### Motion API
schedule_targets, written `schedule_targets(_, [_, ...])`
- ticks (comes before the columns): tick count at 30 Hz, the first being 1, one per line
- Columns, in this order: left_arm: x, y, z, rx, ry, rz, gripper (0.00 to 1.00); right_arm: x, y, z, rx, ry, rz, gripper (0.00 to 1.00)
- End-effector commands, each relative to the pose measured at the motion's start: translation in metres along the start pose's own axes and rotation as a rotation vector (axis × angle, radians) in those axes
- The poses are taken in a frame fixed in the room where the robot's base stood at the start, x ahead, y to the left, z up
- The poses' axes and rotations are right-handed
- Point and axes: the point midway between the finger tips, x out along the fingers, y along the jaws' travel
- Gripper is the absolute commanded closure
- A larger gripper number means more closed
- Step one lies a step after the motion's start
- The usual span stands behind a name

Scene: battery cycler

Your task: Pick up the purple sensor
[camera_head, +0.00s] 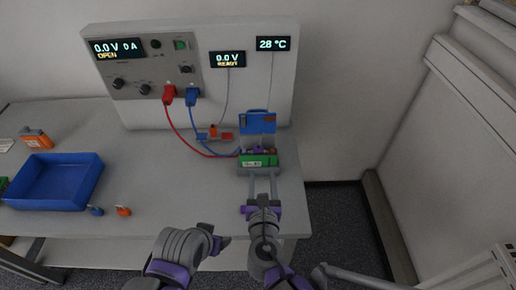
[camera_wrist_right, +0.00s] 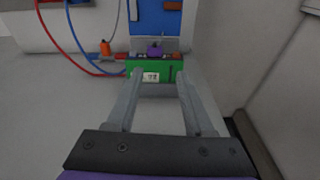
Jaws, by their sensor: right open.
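The purple sensor (camera_head: 258,149) is a small purple piece at the green block (camera_head: 257,163) near the table's right end. In the right wrist view the purple sensor (camera_wrist_right: 155,50) shows just above the top edge of the green block (camera_wrist_right: 148,70). My right gripper (camera_head: 263,172) is open, its two grey fingers pointing at the green block. In the right wrist view the fingertips (camera_wrist_right: 160,75) stand apart in front of the block with nothing between them; whether they touch it is unclear. My left arm's end (camera_head: 215,241) is at the table's front edge; its jaws cannot be made out.
A blue upright piece (camera_head: 259,122) stands behind the green block. Red and blue cables (camera_head: 190,135) run from the panel (camera_head: 145,70) towards the block. The table's middle is clear.

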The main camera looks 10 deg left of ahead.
Motion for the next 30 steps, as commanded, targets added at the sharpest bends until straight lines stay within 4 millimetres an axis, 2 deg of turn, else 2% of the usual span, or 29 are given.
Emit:
schedule_targets(1, [0.000,0.000,0.000,0.000,0.000,0.000,0.29,0.001,0.008,0.000,-0.041,-0.011,0.017,0.47])
schedule_targets(4, [-0.001,0.000,-0.001,0.000,0.001,0.000,0.29,0.011,0.012,0.001,-0.076,-0.020,0.025,0.47])
schedule_targets(10, [-0.003,0.000,-0.004,0.000,0.003,0.000,0.29,0.043,0.012,0.002,-0.074,-0.020,0.023,0.47])
schedule_targets(17, [-0.005,0.000,-0.005,0.000,0.005,0.000,0.29,0.061,0.011,0.002,-0.072,-0.019,0.023,0.47])
schedule_targets(25, [-0.012,0.000,-0.013,0.000,0.012,0.000,0.29,0.099,0.011,0.002,-0.071,-0.020,0.022,0.47])
schedule_targets(30, [-0.013,0.000,-0.015,0.000,0.013,0.000,0.29,0.108,0.011,0.001,-0.070,-0.019,0.022,0.47])
